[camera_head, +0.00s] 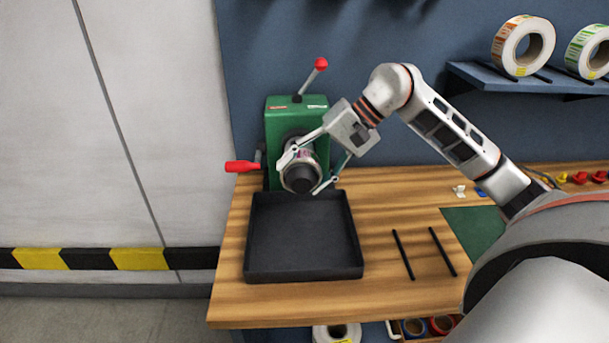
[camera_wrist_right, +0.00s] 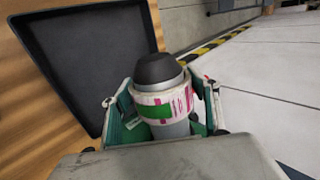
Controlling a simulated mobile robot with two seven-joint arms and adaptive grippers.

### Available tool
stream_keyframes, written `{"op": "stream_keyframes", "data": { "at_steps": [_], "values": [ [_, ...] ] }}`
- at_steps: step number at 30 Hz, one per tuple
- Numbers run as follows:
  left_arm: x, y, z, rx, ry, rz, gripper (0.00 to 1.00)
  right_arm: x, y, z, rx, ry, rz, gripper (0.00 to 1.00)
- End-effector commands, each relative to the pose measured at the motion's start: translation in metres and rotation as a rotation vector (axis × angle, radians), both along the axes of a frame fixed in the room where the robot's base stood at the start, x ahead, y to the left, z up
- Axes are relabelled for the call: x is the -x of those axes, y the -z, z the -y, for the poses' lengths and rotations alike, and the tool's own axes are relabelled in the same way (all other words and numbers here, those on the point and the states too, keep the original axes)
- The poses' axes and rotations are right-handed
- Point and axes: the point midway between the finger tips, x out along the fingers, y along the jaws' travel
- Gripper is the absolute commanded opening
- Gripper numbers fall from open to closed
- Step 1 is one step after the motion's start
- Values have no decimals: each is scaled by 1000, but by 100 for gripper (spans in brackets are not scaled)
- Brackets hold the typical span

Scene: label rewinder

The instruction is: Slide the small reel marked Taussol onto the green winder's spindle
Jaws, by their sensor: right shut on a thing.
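The green winder (camera_head: 283,112) stands at the back left of the bench, with a red-knobbed lever on top and a red handle at its left. Its spindle (camera_head: 301,184) points toward the front and ends in a dark nose, which also shows in the right wrist view (camera_wrist_right: 158,69). The small reel (camera_head: 303,158) is around the spindle; in the right wrist view the reel (camera_wrist_right: 160,104) shows white, green and magenta print. Its name is too small to read. My right gripper (camera_head: 308,181) is shut on the reel, one finger on each side. My left gripper is not in view.
A black tray (camera_head: 303,274) lies in front of the winder, below the spindle. Two dark rods (camera_head: 403,254) lie to its right, near a green mat (camera_head: 474,232). Label reels (camera_head: 503,48) sit on a blue wall shelf (camera_head: 480,76) at upper right.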

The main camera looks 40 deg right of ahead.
Motion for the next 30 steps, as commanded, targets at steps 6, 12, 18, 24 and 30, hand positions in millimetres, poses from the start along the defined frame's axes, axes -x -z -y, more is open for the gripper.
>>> {"op": "stream_keyframes", "data": {
  "at_steps": [6, 12, 18, 24, 30],
  "values": [
    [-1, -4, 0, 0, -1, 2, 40, -10, -2, 7, 0, 3, 0, 38],
    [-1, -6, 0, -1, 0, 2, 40, -20, -2, 12, -2, 1, 1, 38],
    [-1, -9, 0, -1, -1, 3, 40, -29, -2, 18, 0, 2, 1, 38],
    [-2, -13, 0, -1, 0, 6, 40, -38, -2, 24, -1, 1, 1, 38],
    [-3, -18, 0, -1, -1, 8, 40, -47, -2, 29, -2, 1, 1, 38]
  ]
}}
